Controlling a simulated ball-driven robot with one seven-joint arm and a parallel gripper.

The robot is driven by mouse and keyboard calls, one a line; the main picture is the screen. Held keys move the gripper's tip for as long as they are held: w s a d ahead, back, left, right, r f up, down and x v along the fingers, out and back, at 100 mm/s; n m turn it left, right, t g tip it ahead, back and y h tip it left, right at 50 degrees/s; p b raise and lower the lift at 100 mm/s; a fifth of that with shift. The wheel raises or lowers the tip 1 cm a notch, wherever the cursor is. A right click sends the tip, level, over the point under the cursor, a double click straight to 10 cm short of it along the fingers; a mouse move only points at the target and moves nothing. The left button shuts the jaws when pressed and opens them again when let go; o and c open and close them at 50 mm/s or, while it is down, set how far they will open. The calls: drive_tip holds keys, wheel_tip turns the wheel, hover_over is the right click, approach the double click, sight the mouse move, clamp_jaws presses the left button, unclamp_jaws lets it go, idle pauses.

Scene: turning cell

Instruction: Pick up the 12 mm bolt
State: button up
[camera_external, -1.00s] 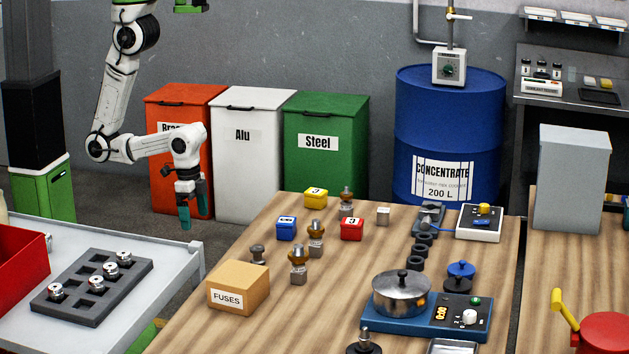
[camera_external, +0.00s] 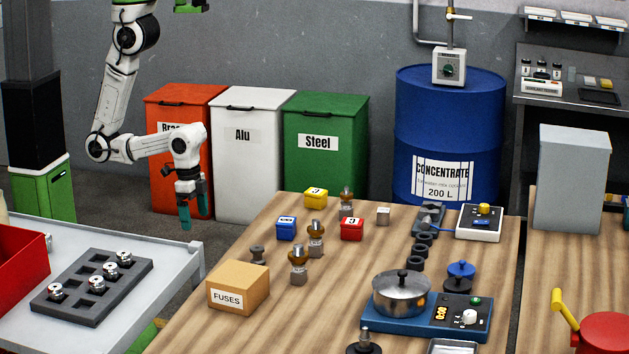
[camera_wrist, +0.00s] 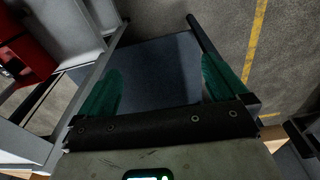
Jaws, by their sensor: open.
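My gripper (camera_external: 194,217) hangs with its green fingers pointing down, in the gap between the grey cart and the wooden table in the external view. In the wrist view the fingers (camera_wrist: 162,85) are spread apart with nothing between them. I cannot tell which piece is the 12 mm bolt. A small dark grey bolt-like piece (camera_external: 258,254) stands behind the fuses box. Several brown-and-silver pieces stand on blocks on the table, one of them near the middle (camera_external: 299,260). A piece with a metal stem on a dark base (camera_external: 365,343) is at the front edge of the picture.
The fuses box (camera_external: 237,289), a blue block (camera_external: 286,229) and a red block (camera_external: 351,229) stand on the table. A pot (camera_external: 401,295) sits on a blue hotplate. On the cart (camera_external: 172,262) lies a dark tray (camera_external: 73,310) with several metal parts, beside a red bin (camera_external: 20,262).

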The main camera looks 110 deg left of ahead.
sight(347, 194)
drive_tip(key=c, duration=0.6)
drive_tip(key=w+d+r+m+t+b, duration=0.1)
drive_tip(key=w+r, duration=0.2)
drive_tip(key=w, duration=0.6)
drive_tip(key=w+d+r+m+t+h+b, duration=0.1)
drive_tip(key=w+r, duration=0.1)
drive_tip(key=w, duration=0.7)
drive_tip(key=w+d+r+t+h+b, duration=0.1)
drive_tip(key=w+r, duration=0.2)
drive_tip(key=w, duration=0.6)
drive_tip(key=shift+d+r+m, duration=0.1)
drive_tip(key=shift+r+m, duration=0.2)
drive_tip(key=shift+m, duration=0.1)
drive_tip(key=w+a+r+m+g+b, duration=0.2)
drive_tip(key=w+a+r+m+b, duration=0.3)
drive_tip(key=w+a+r+m, duration=0.5)
drive_tip(key=shift+w+d+f+n+h+p, duration=0.2)
drive_tip(key=shift+w+f+n, duration=0.45)
drive_tip(key=shift+f, duration=1.2)
drive_tip(key=shift+w+d+f+n+p, duration=0.2)
drive_tip(key=shift+w+f, duration=0.75)
drive_tip(key=shift+f, duration=0.95)
drive_tip(key=shift+w+d+f+n+h+p, duration=0.1)
drive_tip(key=shift+w+d+f+n, duration=0.5)
drive_tip(key=shift+f, duration=1.25)
